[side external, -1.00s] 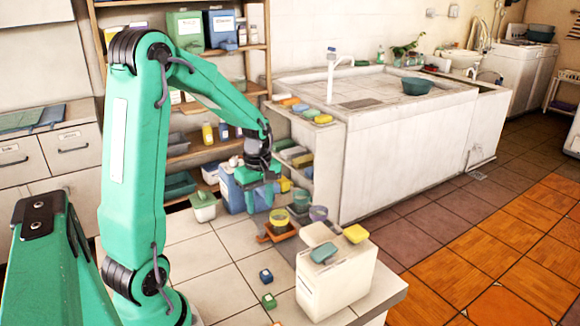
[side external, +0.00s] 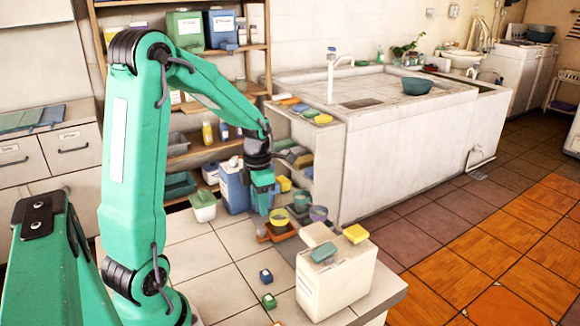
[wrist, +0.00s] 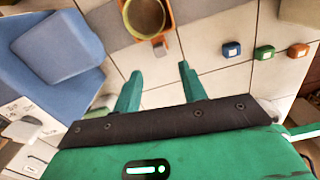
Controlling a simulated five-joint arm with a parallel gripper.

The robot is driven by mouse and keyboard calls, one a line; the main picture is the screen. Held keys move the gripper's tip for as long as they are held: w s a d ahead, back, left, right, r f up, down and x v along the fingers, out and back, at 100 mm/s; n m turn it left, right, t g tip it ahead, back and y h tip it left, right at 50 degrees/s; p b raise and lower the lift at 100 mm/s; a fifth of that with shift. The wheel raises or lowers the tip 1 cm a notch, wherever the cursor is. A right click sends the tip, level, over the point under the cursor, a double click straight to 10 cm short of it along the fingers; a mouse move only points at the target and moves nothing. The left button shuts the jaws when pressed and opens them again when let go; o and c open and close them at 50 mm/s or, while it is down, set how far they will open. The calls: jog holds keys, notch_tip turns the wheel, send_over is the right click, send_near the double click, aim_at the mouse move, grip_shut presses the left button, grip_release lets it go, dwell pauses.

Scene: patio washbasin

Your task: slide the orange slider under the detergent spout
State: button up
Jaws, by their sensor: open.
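The orange slider (side external: 263,238) is a small tray on the tiled counter, with a yellow-rimmed cup (side external: 279,217) on it. In the wrist view the slider (wrist: 171,14) is cut off by the top edge, around the cup (wrist: 146,16). The blue detergent container (side external: 236,188) stands to the left of and behind the slider; its blue body (wrist: 60,45) fills the left of the wrist view. I cannot make out its spout clearly. My gripper (side external: 263,212) points down, just behind the slider. In the wrist view my gripper (wrist: 159,70) is open and empty, its fingers apart.
A white box (side external: 335,282) with sponges on top stands at front right. Small blue (side external: 265,276) and green (side external: 268,301) blocks lie on the tiles; an orange one (wrist: 298,50) shows in the wrist view. Shelves and a washbasin stand behind. The front-left tiles are clear.

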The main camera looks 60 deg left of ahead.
aim_at(261, 228)
jog(key=shift+n, duration=0.7)
jog(key=shift+f, duration=0.15)
jog(key=shift+f, duration=3.8)
grip_shut()
